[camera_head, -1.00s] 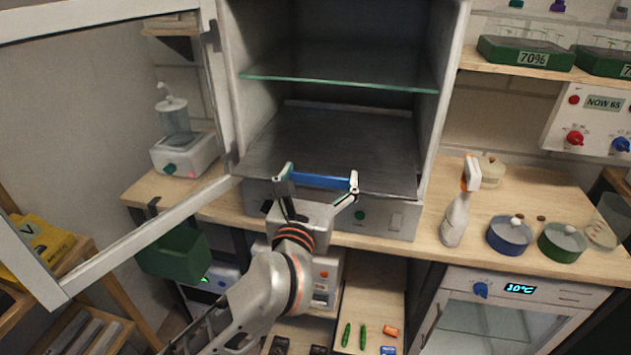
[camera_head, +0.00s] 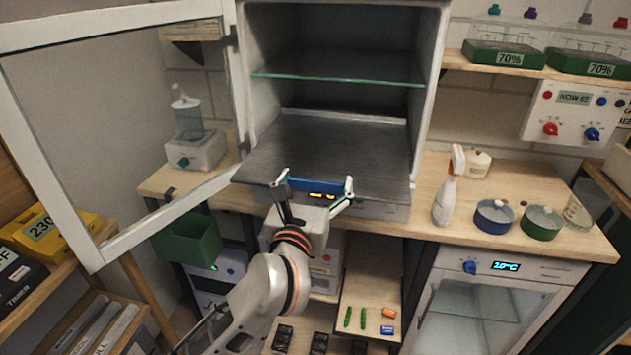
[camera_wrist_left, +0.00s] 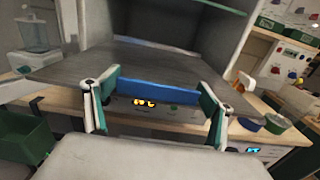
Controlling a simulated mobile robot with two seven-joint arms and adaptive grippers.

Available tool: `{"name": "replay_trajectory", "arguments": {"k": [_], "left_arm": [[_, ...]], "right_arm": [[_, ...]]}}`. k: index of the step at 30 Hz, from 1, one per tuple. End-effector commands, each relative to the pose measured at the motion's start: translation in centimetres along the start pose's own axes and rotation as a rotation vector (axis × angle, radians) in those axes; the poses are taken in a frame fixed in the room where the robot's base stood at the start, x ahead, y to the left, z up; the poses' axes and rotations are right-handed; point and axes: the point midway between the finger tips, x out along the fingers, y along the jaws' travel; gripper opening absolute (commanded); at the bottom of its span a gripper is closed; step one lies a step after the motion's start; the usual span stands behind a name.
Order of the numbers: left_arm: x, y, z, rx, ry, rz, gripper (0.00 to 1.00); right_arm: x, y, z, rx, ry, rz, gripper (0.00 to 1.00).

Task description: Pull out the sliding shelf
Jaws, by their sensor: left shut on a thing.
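The sliding shelf (camera_head: 330,145) is a dark grey ribbed plate at the bottom of the open cabinet, and its front part sticks out past the cabinet opening. A blue handle (camera_head: 316,186) is on its front edge. My left gripper (camera_head: 315,188) is shut on the blue handle, with a fingertip at each end. In the left wrist view the handle (camera_wrist_left: 158,88) spans between the two fingers, and the shelf (camera_wrist_left: 150,65) stretches away behind it. My right gripper is not in view.
The cabinet's glass door (camera_head: 110,130) stands open at the left. A glass shelf (camera_head: 340,68) is above the sliding shelf. A spray bottle (camera_head: 446,192), a blue pot (camera_head: 494,217) and a green pot (camera_head: 541,223) stand on the counter at the right. A green bin (camera_head: 188,241) hangs at the lower left.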

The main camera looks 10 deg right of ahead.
Motion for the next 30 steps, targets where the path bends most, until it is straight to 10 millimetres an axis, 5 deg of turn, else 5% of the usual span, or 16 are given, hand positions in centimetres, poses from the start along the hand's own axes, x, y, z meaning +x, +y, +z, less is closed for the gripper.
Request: {"name": "replay_trajectory", "arguments": {"k": [16, 17, 18, 30], "left_arm": [[0.01, 0.03, 0.21, 0.001, -0.004, 0.001, 0.44], [0.01, 0.03, 0.21, 0.001, -0.004, 0.001, 0.90], [0.00, 0.03, 0.20, 0.001, -0.004, 0.001, 1.00], [-0.60, 0.00, 0.06, 0.000, -0.002, 0.000, 1.00]], "right_arm": [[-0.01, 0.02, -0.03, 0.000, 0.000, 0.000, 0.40], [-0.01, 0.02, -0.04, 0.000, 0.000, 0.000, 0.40], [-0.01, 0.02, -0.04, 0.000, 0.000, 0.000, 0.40], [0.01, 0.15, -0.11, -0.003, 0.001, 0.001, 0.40]]}}
